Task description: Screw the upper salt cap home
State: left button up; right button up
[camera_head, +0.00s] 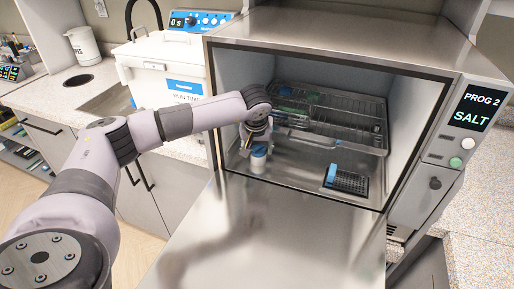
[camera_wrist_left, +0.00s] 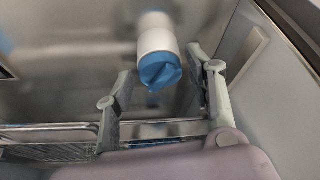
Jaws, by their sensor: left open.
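The salt cap (camera_wrist_left: 160,71) is blue with a raised grip bar. It sits on a white cylinder (camera_wrist_left: 155,41) in the left wrist view. In the head view the white part (camera_head: 258,163) shows low at the left inside the autoclave chamber, with blue above it. My left gripper (camera_head: 257,141) is just above it and partly hides it. In the wrist view its two fingers (camera_wrist_left: 160,63) are spread on either side of the cap, with a visible gap on each side. My right gripper is not in view.
A wire rack (camera_head: 345,120) fills the chamber's back. A black grid with a blue block (camera_head: 331,174) lies on the chamber floor at right. The open door (camera_head: 260,245) lies flat in front. The panel (camera_head: 472,108) reads "PROG 2 SALT". The chamber's left wall is close to my gripper.

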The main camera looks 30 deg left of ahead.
pick_arm(q)
jog(key=n, duration=0.3)
jog(key=n+g+y, duration=0.1)
jog(key=shift+w+d, duration=0.2)
jog(key=shift+d, duration=0.1)
jog(key=n, duration=0.1)
jog(key=n+g, duration=0.1)
jog(key=n, duration=0.1)
jog(key=n+y, duration=0.1)
jog(key=n, duration=0.1)
jog(key=shift+w+d+g, duration=0.1)
jog(key=shift+w+g, duration=0.15)
jog(key=shift+g, duration=0.05)
jog(key=shift+c, duration=0.4)
jog(key=c, duration=1)
jog(key=shift+s+m+p, duration=0.2)
jog(key=shift+m+p, duration=0.1)
jog(key=shift+m, duration=0.5)
jog(key=shift+m+t+h, duration=0.3)
jog(key=shift+m+t, duration=0.3)
jog(key=shift+m, duration=0.3)
